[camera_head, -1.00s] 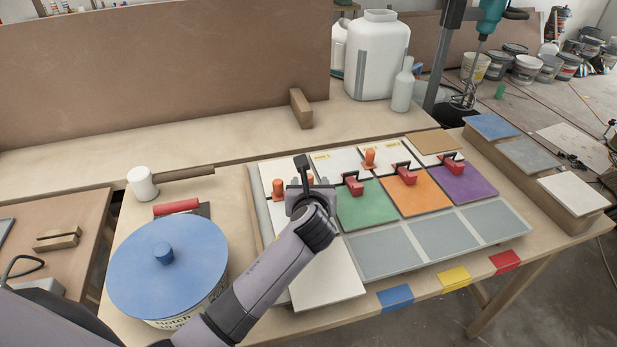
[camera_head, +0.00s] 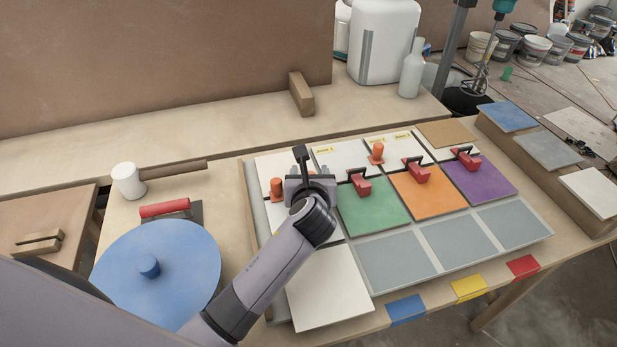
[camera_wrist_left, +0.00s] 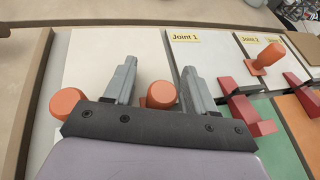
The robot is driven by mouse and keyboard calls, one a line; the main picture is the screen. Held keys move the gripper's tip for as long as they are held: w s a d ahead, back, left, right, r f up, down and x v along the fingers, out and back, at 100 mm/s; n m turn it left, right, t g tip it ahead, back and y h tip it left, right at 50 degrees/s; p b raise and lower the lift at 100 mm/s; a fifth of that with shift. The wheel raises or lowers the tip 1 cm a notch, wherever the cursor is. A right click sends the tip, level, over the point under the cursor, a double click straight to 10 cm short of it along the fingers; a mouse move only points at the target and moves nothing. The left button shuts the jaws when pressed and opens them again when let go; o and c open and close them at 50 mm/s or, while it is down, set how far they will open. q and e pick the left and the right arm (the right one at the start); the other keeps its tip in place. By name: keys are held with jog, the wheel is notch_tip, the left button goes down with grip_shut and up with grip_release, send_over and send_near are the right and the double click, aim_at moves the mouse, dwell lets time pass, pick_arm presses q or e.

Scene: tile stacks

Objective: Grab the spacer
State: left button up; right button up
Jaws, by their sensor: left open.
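Orange knobbed pieces, which look like the spacers, stand on the pale tiles. One orange spacer (camera_wrist_left: 161,95) shows between my left gripper's two grey fingers (camera_wrist_left: 159,72) in the left wrist view, with gaps beside it; its lower part is hidden by the gripper. A second orange spacer (camera_head: 277,188) stands just left of the gripper, also in the wrist view (camera_wrist_left: 66,103). A third (camera_head: 376,153) stands farther right, near the "Joint" labels. My left gripper (camera_head: 302,158) is open over the pale tiles; its fingers are largely hidden in the head view. My right gripper is not in view.
Red clips (camera_head: 416,171) stand along the green (camera_head: 374,213), orange (camera_head: 426,198) and purple tiles. A white tile (camera_head: 327,287) lies in front, under my forearm.

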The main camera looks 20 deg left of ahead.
pick_arm(q)
jog(key=shift+s+d+r, duration=0.1)
jog(key=shift+s, duration=0.05)
jog(key=c, duration=1)
jog(key=shift+c, duration=0.2)
